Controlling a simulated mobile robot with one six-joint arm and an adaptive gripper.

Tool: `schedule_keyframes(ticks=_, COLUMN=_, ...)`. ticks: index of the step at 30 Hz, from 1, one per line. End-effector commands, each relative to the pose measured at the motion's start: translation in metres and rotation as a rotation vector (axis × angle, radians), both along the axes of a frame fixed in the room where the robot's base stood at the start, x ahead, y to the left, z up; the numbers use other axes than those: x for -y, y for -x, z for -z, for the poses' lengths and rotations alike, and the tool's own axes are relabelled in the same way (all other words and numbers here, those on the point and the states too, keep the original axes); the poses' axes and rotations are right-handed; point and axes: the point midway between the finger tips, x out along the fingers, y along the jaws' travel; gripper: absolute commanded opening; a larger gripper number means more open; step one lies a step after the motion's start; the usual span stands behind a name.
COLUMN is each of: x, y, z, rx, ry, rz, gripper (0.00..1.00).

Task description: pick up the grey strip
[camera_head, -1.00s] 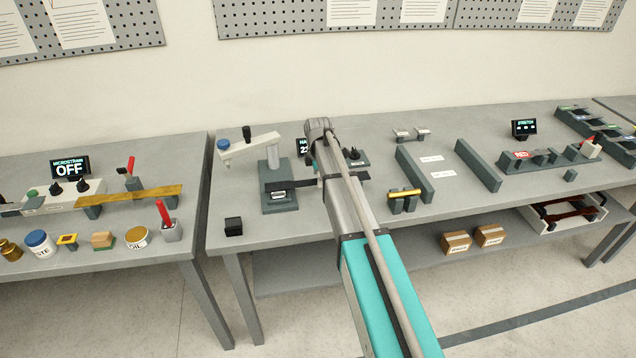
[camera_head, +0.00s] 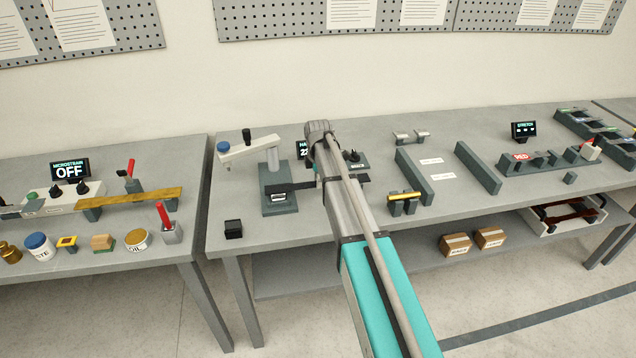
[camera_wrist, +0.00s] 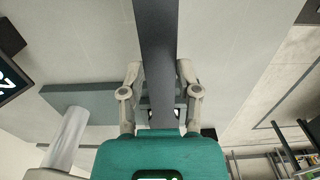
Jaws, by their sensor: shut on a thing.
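The dark grey strip (camera_head: 292,186) lies level across the hardness-tester stand (camera_head: 281,207) in the head view, its left end over the stand's base. Its right end shows past my arm. In the wrist view the strip (camera_wrist: 157,45) runs up the middle of the picture between the two fingers. My gripper (camera_wrist: 158,76) is shut on the strip, with one finger along each side. In the head view my arm hides the fingers. I cannot tell whether the strip touches the stand.
The stand's post (camera_head: 272,161) and overhanging arm (camera_head: 249,149) rise just left of my gripper. A small black block (camera_head: 233,229) sits near the table's front left corner. To the right are a holder with a yellow bar (camera_head: 404,196) and two long dark rails (camera_head: 415,176).

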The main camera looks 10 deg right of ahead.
Motion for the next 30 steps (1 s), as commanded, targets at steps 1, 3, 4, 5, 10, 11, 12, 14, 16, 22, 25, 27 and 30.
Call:
schedule_keyframes(ticks=1, x=0.0, y=0.0, z=0.0, rx=0.0, ry=0.0, rz=0.0, gripper=0.0)
schedule_keyframes(ticks=3, x=0.0, y=0.0, z=-0.001, rx=0.0, ry=0.0, rz=0.0, gripper=0.0)
schedule_keyframes(ticks=4, x=0.0, y=0.0, z=-0.002, rx=0.0, ry=0.0, rz=0.0, gripper=0.0)
schedule_keyframes(ticks=5, x=0.0, y=0.0, z=-0.002, rx=0.0, ry=0.0, rz=0.0, gripper=0.0)
schedule_keyframes(ticks=10, x=0.0, y=0.0, z=-0.009, rx=0.0, ry=0.0, rz=0.0, gripper=0.0)
schedule_keyframes(ticks=11, x=0.0, y=0.0, z=-0.01, rx=0.0, ry=0.0, rz=0.0, gripper=0.0)
schedule_keyframes(ticks=12, x=0.0, y=0.0, z=-0.013, rx=0.0, ry=0.0, rz=0.0, gripper=0.0)
schedule_keyframes(ticks=14, x=0.0, y=0.0, z=-0.017, rx=0.0, ry=0.0, rz=0.0, gripper=0.0)
schedule_keyframes(ticks=16, x=0.0, y=0.0, z=-0.023, rx=0.0, ry=0.0, rz=0.0, gripper=0.0)
schedule_keyframes(ticks=22, x=0.0, y=0.007, z=-0.042, rx=0.0, ry=0.0, rz=0.0, gripper=0.0)
schedule_keyframes(ticks=25, x=-0.001, y=0.017, z=-0.053, rx=0.0, ry=0.0, rz=0.0, gripper=0.0)
schedule_keyframes(ticks=27, x=-0.002, y=0.023, z=-0.061, rx=0.0, ry=0.0, rz=0.0, gripper=0.0)
schedule_keyframes(ticks=30, x=-0.003, y=0.033, z=-0.072, rx=0.0, ry=0.0, rz=0.0, gripper=0.0)
